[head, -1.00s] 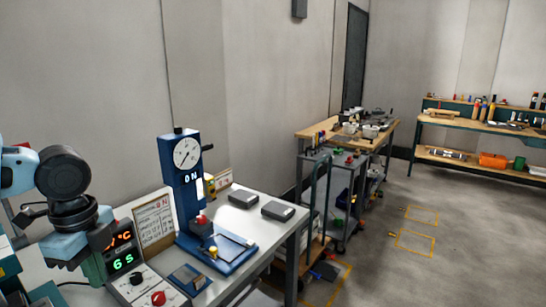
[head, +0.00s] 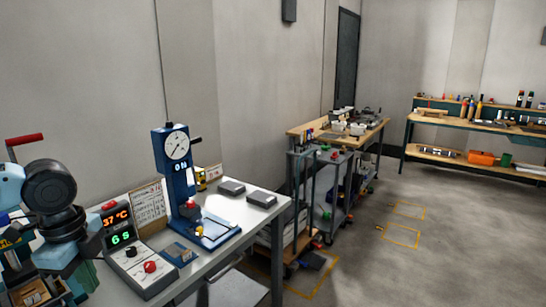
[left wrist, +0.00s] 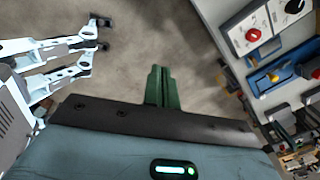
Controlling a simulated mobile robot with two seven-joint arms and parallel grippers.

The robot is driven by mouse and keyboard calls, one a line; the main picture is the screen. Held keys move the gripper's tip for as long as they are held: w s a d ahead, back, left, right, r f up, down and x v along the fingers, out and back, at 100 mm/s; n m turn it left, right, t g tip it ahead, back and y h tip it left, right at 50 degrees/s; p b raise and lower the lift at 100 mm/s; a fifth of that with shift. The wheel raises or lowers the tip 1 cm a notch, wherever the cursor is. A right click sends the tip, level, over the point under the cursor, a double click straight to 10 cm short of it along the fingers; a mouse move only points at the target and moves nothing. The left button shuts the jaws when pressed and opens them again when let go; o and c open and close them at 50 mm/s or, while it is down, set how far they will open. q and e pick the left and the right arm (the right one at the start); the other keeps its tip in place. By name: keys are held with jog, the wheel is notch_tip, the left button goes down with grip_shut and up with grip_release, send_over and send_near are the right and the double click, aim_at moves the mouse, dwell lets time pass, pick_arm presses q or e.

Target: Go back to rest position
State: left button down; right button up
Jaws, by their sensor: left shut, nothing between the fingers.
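My left gripper (head: 82,276) is at the lower left of the head view, left of the control box with the lit digits. Its green fingers are together with nothing between them. In the left wrist view the shut green fingers (left wrist: 162,88) point out over bare floor, clear of the table. The left wrist view also has a pale grey two-pronged mechanism with dark tips at its left edge. It may be my right gripper, but I cannot be sure. No right arm shows in the head view.
A white table (head: 226,206) holds the control box (head: 138,265), a blue gauge stand (head: 178,185) and two grey blocks (head: 231,187). A red-handled lever (head: 25,139) stands at the far left. A grey cart (head: 325,190) is beyond the table. The floor (head: 450,240) at right is open.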

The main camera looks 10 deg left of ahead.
pick_arm(q)
jog(key=s+a+f+n+t, duration=0.1)
jog(key=s+a+f+n, duration=0.1)
jog(key=a+f, duration=0.35)
jog(key=s+a+f+n+t, duration=0.1)
jog(key=s+a+f+n, duration=0.15)
jog(key=f, duration=0.65)
jog(key=s+a+f+n+t, duration=0.1)
jog(key=s+a+f+n, duration=0.2)
jog(key=f, duration=0.4)
jog(key=s+d+f+n, duration=0.1)
jog(key=s+f, duration=0.5)
jog(key=f, duration=0.3)
jog(key=s+d+f+n+t+h+p, duration=0.1)
jog(key=s+d+f+n+t, duration=0.15)
jog(key=s+d+f, duration=0.65)
jog(key=s+d+n+t, duration=0.1)
jog(key=d+n+t, duration=0.1)
jog(key=d, duration=1.6)
jog(key=shift+d+r+n+t+h, duration=0.3)
jog(key=shift+d+n+t+h, duration=0.1)
jog(key=shift+n, duration=0.4)
pick_arm(e)
jog(key=shift+w+a+r+t, duration=0.15)
jog(key=shift+w+r+t, duration=0.15)
jog(key=shift+w+r, duration=0.8)
pick_arm(q)
jog(key=shift+s, duration=0.1)
